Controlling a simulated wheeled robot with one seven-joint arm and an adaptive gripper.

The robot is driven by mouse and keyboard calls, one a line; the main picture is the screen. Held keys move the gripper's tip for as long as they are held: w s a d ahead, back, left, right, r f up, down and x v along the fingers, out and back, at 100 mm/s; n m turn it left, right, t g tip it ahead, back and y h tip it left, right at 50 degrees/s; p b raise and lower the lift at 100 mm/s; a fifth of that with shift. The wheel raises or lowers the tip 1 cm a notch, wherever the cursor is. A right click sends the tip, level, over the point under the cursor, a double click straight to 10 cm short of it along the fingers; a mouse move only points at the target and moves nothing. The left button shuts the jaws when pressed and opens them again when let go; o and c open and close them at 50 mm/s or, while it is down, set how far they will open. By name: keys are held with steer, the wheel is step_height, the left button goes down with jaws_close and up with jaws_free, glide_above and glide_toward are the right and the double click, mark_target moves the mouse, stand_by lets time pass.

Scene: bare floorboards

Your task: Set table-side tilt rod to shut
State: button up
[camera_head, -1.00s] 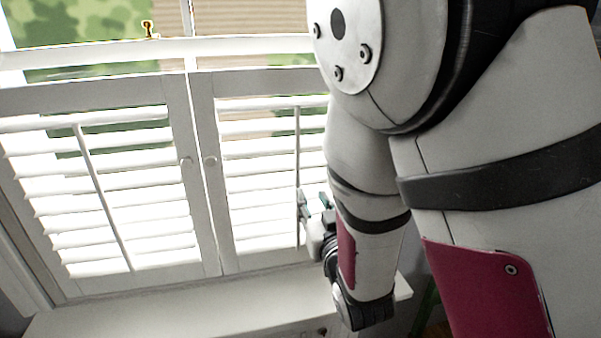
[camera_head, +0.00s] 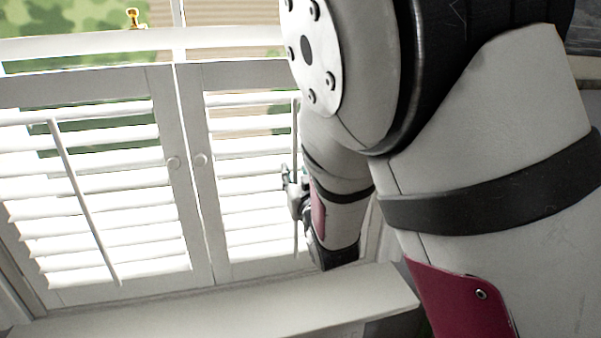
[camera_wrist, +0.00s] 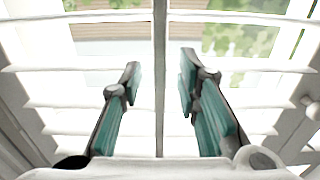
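The right shutter panel (camera_head: 260,268) has a thin vertical tilt rod (camera_head: 295,125) in front of its white slats (camera_head: 245,185). Gaps between those slats show the outdoors. The left panel has its own slanting rod (camera_head: 85,205), and its slats (camera_head: 140,205) also stand apart. My gripper (camera_head: 291,185) is at the right panel's rod, about mid-height, partly hidden by my arm. In the wrist view, my gripper (camera_wrist: 159,78) is open, with the rod (camera_wrist: 160,120) running upright between the teal-padded fingers. A gap shows on each side of it. I cannot tell how deep the rod sits.
A white sill (camera_head: 235,315) juts out below the panels. Small round knobs (camera_head: 201,159) sit on the meeting frames. A brass catch (camera_head: 134,17) stands on the window rail above. My arm covers the right side of the head view.

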mark_target(295, 156)
steer(key=shift+w, duration=0.15)
jaws_close()
steer(key=shift+r, duration=0.1)
step_height(295, 156, up, 4)
steer(key=shift+f+p, duration=0.1)
steer(key=shift+p, duration=0.7)
steer(key=shift+r, duration=0.2)
jaws_free()
steer(key=shift+f, duration=0.1)
